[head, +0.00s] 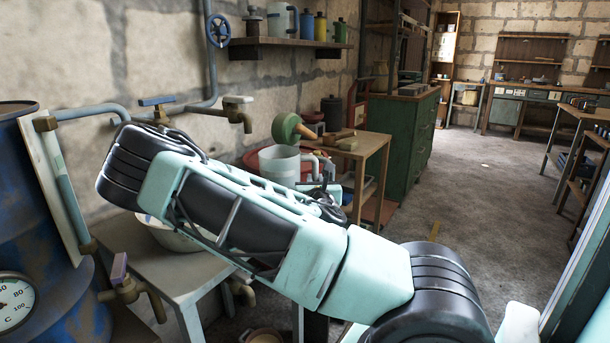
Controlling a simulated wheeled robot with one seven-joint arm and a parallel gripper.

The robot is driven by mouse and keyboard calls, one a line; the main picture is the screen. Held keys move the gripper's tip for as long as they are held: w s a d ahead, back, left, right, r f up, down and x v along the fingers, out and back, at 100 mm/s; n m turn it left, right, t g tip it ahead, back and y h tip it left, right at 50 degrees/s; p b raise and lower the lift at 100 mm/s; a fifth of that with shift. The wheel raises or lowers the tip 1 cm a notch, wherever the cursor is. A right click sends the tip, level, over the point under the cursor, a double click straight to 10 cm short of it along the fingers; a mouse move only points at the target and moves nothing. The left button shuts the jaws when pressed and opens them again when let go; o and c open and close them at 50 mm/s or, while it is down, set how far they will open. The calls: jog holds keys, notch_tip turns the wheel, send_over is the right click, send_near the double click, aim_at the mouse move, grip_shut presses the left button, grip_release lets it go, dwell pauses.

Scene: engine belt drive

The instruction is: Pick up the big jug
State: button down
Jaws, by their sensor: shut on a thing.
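A big pale grey jug (279,167) shows in the middle of the head view, just beyond my arm. Its open rim faces up and it looks roughly upright. Its handle is on the right side. My gripper (324,172) is at that handle and shut on it, partly hidden behind my own arm. The jug's lower part is hidden by my arm, so I cannot tell whether its base touches anything.
A wooden table (365,146) with a green-headed mallet (288,128) is behind the jug. A wall shelf (285,43) holds several containers.

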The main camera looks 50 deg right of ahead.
jog(key=s+p, duration=0.1)
jog(key=p, duration=0.1)
jog(key=shift+s+r+p, duration=0.35)
jog(key=shift+p, duration=0.05)
jog(key=shift+s+p, duration=0.1)
jog(key=shift+p, duration=0.3)
jog(key=shift+s+d+f+p, duration=0.15)
jog(key=shift+s+p, duration=1.2)
jog(key=shift+p, duration=0.25)
jog(key=shift+s+d+f+p, duration=0.1)
jog(key=shift+s+p, duration=1.2)
jog(key=shift+p, duration=0.25)
